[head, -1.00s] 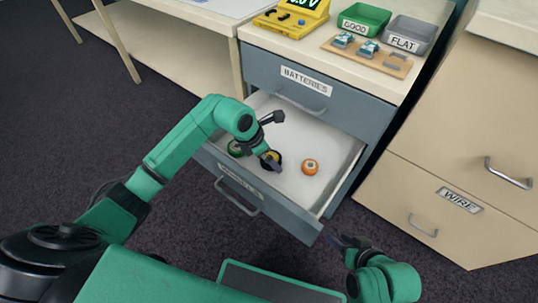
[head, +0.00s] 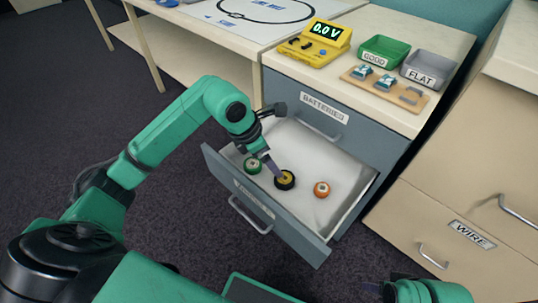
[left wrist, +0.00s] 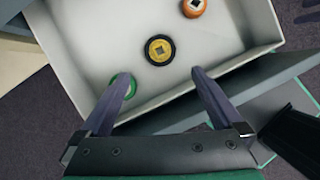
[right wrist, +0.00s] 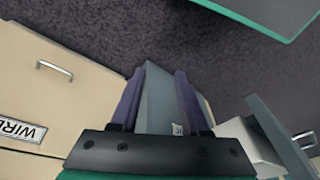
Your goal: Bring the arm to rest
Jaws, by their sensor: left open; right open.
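My left gripper (head: 283,142) is open and empty over the open drawer (head: 318,217) in the head view. In the left wrist view its spread fingers (left wrist: 161,76) reach over the drawer's near wall. A black roll with a yellow centre (left wrist: 159,49) lies beyond them, apart from both. The left finger partly covers a green roll (left wrist: 122,84). My right gripper (head: 374,288) is low at the bottom edge of the head view, largely cut off. Its fingers (right wrist: 160,72) are apart in the right wrist view, with a grey surface between them that I cannot identify.
An orange roll (head: 321,189) also lies in the drawer. A yellow meter (head: 316,42), a green tray (head: 384,51) and a grey tray (head: 427,69) stand on the cabinet top. A beige cabinet (head: 450,200) labelled WIRE stands at right. Dark floor (head: 60,130) is open at left.

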